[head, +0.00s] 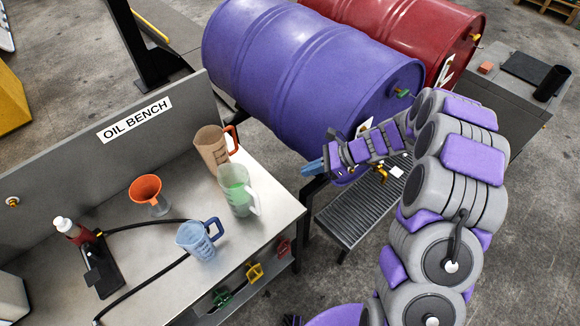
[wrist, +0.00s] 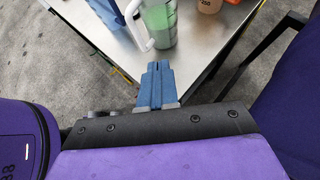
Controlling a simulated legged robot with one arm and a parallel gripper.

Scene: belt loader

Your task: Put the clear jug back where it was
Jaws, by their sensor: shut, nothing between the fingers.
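The clear jug (head: 237,188), with a pale handle and green contents, stands upright on the steel oil bench (head: 285,205) near its right edge. It also shows in the wrist view (wrist: 160,24), just beyond my fingertips, its top cut off by the frame. My gripper (head: 312,168) is shut and empty, to the right of the jug and apart from it in the head view. Its blue fingers (wrist: 158,70) lie together in the wrist view.
A brown jug with an orange handle (head: 212,147) stands behind the clear jug, and a blue jug (head: 197,241) in front. An orange funnel (head: 146,190) and a red bottle (head: 72,232) are further left. Purple (head: 300,75) and red (head: 425,30) drums lie behind a grated tray (head: 350,220).

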